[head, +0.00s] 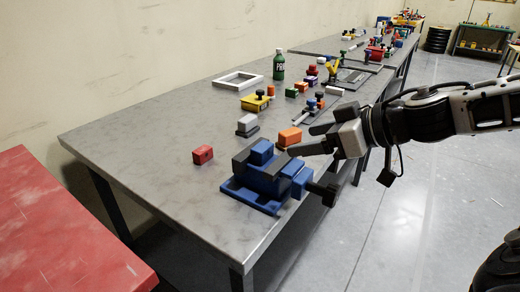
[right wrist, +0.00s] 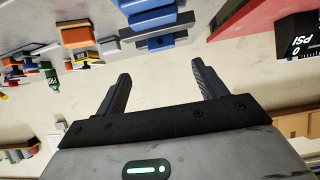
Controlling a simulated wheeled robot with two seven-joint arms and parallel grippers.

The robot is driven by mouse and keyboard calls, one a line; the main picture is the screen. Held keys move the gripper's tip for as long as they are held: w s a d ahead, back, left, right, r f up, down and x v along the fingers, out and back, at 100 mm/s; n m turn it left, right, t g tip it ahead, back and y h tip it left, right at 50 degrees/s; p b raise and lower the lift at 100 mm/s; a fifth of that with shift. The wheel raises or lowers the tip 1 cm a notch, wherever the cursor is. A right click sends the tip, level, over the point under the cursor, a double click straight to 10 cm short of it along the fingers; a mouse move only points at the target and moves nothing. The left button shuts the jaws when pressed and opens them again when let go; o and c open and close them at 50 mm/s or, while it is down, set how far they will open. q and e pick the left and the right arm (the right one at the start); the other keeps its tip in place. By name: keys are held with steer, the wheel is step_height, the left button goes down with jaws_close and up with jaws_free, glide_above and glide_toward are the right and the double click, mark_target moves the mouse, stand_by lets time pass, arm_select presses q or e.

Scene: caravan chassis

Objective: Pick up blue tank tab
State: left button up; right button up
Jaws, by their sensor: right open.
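A small blue block (head: 261,150), which looks like the blue tank tab, sits at the top of a blue vise (head: 262,187) between its dark jaws. The vise stands near the front corner of the grey table. My right gripper (head: 299,140) is open and empty, to the right of the block and a little above the vise, apart from both. In the right wrist view its two fingers (right wrist: 162,83) are spread with nothing between them, and blue parts (right wrist: 160,22) show beyond them at the top. My left gripper is not in view.
An orange block (head: 290,136) lies close to my right gripper. A red block (head: 203,155) and a grey block on a dark base (head: 247,124) stand left of and behind the vise. A white frame (head: 238,79) and a green bottle (head: 279,65) are farther back. The table's left part is clear.

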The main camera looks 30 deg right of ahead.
mark_target(263, 146)
steer(key=shift+x, duration=2.7)
steer(key=shift+b+x, duration=0.7)
steer(key=shift+x, duration=1.1)
steer(key=shift+w+a+f+b, duration=0.1)
steer(key=shift+w+a+b, duration=0.3)
steer(key=shift+w, duration=0.35)
steer(key=c, duration=1.1)
steer(key=shift+c, duration=0.2)
